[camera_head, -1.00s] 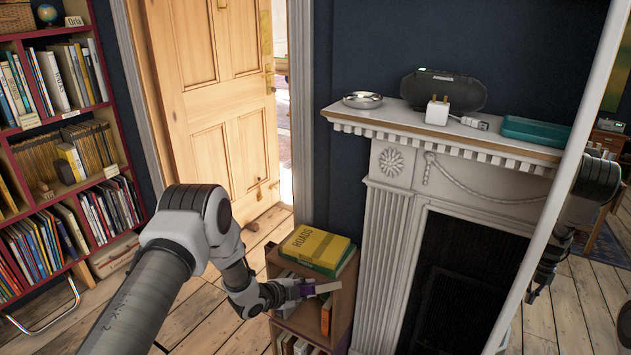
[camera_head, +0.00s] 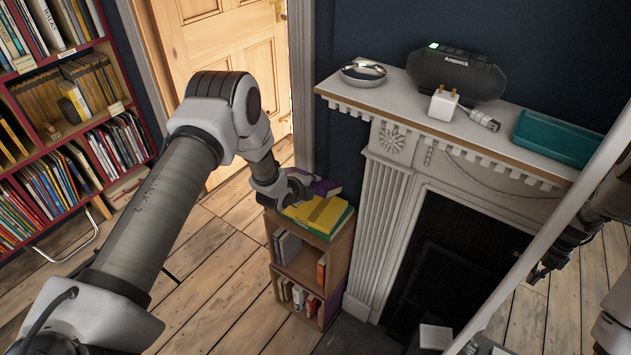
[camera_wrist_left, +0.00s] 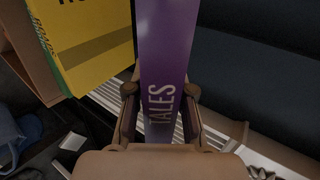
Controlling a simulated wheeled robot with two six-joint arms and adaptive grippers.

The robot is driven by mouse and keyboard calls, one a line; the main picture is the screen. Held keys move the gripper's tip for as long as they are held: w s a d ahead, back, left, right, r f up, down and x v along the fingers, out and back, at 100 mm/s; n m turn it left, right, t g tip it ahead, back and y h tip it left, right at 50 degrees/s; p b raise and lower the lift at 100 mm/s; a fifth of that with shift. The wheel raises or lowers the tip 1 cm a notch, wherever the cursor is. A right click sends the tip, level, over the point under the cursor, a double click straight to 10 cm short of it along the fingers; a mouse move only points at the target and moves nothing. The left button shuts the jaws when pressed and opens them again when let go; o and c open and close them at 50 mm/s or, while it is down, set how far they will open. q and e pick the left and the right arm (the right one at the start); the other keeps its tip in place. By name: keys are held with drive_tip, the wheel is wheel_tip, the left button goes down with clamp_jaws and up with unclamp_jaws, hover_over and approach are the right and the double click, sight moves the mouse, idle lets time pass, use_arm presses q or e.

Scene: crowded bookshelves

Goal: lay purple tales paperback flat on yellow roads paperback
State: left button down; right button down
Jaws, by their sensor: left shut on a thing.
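The purple tales paperback (camera_head: 327,188) is in my left gripper (camera_head: 298,188), by the far edge of the yellow roads paperback (camera_head: 322,214) in the head view. In the left wrist view its purple face with "TALES" (camera_wrist_left: 167,45) runs up between the fingers (camera_wrist_left: 160,98). The yellow book (camera_wrist_left: 92,42) shows left of it there. The yellow book lies flat on a green book on top of a small wooden bookcase (camera_head: 318,258). Whether the purple book touches it I cannot tell. My right gripper (camera_head: 543,270) is at the right, dark and small; its jaws are unclear.
A white mantelpiece (camera_head: 400,108) stands right of the bookcase, with a metal bowl (camera_head: 363,73), black speaker (camera_head: 457,74), white plug (camera_head: 442,104) and teal tray (camera_head: 555,138). A white pole (camera_head: 545,235) crosses at right. A full red bookshelf (camera_head: 75,115) is at left. Floor between is clear.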

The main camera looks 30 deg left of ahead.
use_arm(q)
drive_tip(key=w+f+b, duration=0.1)
drive_tip(key=f+b, duration=0.1)
drive_tip(key=w+f+b, duration=0.1)
drive_tip(key=f+b, duration=0.1)
drive_tip(key=w+f+b, duration=0.2)
drive_tip(key=shift+w+d+f, duration=0.1)
drive_tip(key=shift+d+f, duration=0.1)
drive_tip(key=shift+f, duration=0.05)
drive_tip(key=shift+f+b, duration=0.45)
drive_tip(key=shift+b, duration=0.25)
drive_tip(key=shift+f, duration=0.25)
drive_tip(key=shift+r, duration=0.1)
drive_tip(key=c, duration=0.9)
unclamp_jaws()
